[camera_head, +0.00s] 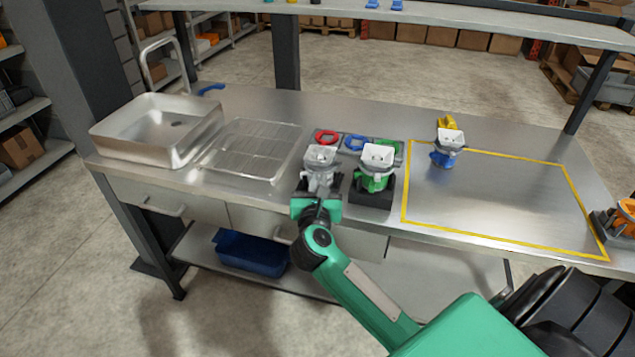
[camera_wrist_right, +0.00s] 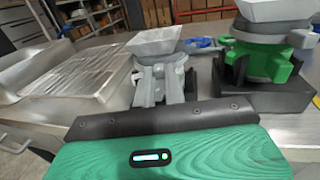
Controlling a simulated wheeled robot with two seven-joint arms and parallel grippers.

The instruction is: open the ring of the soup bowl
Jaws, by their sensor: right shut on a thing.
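A grey dispenser (camera_head: 320,158) with a pale square funnel top stands at the front of the bench, left of a green one. It also shows in the right wrist view (camera_wrist_right: 156,45), upright straight ahead. I cannot tell from its look whether this is the soup bowl. My right gripper (camera_head: 318,188) reaches it from the front and is shut on its lower front part. The exact grip, and the state of any ring there, are hidden by the gripper's body and too small to tell. My left gripper is not in view.
A green dispenser (camera_head: 374,180) stands close on the right, on a dark block. Red (camera_head: 326,136) and blue (camera_head: 354,143) rings lie behind. A blue dispenser (camera_head: 446,158) stands farther right. A sink (camera_head: 150,150) and wire rack (camera_head: 250,150) are left. The yellow-outlined area (camera_head: 490,205) is mostly clear.

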